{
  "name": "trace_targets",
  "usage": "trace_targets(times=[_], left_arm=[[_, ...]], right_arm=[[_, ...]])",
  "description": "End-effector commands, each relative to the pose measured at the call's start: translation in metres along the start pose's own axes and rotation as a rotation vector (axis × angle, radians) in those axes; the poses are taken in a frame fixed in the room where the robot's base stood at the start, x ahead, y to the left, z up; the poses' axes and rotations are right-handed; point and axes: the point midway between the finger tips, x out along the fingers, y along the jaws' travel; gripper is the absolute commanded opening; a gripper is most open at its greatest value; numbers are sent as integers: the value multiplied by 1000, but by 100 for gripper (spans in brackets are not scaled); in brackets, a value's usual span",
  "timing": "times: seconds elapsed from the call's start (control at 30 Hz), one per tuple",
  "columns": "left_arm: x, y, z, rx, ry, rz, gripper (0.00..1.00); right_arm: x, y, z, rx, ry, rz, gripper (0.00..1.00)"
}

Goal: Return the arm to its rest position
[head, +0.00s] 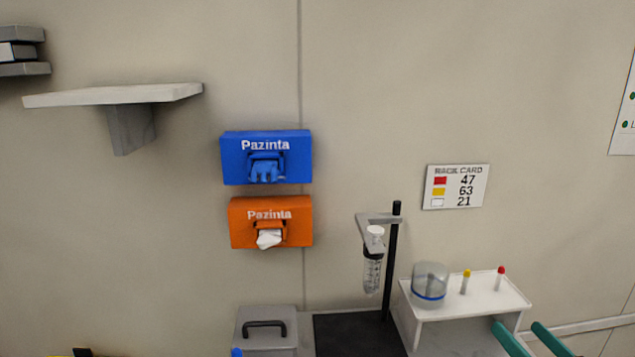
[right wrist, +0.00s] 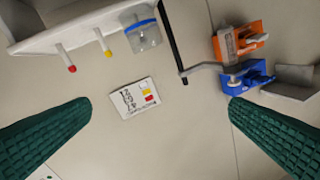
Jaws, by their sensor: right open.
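My right gripper (head: 517,325) shows at the bottom right of the head view as two teal fingertips, held apart. In the right wrist view its two dark green ribbed fingers (right wrist: 160,102) stand wide apart with nothing between them but the wall and card further off. It is open and empty. The fingertips appear in front of the right end of the white rack (head: 470,300); I cannot tell the distance. The rest of the right arm is out of the picture. My left gripper is not in view.
A dark stand (head: 392,260) holds a clear tube (head: 372,272). The rack bears a clear beaker (head: 430,283), a yellow-capped tube (head: 465,281) and a red-capped tube (head: 500,279). A grey lidded box (head: 267,335) stands left. Blue (head: 266,157) and orange (head: 271,222) dispensers hang on the wall.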

Motion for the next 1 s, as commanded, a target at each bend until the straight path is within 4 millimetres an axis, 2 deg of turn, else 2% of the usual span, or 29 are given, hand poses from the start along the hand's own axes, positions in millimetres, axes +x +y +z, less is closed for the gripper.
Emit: trace_targets(times=[0.13, 0.27, 0.37, 0.47, 0.5, 0.6, 0.7, 0.8, 1.0], left_arm=[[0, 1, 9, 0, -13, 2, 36], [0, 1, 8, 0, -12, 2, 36], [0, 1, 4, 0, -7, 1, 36], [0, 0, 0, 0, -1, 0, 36], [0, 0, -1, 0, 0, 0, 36], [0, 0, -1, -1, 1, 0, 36], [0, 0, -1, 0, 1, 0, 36], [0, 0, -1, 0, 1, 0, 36], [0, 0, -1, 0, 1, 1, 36]], right_arm=[[-11, 12, 13, 258, 61, 126, 100], [-27, 26, 34, 555, 129, 280, 100], [-46, 36, 61, 835, 190, 435, 100], [-74, 40, 105, 1186, 267, 652, 100], [-89, 36, 127, 1339, 300, 758, 100], [-122, 19, 175, 1645, 370, 1004, 100], [-146, -4, 208, 1843, 414, 1199, 100], [-166, -29, 232, 1985, 446, 1369, 100], [-196, -80, 264, 2177, 485, 1670, 100]])
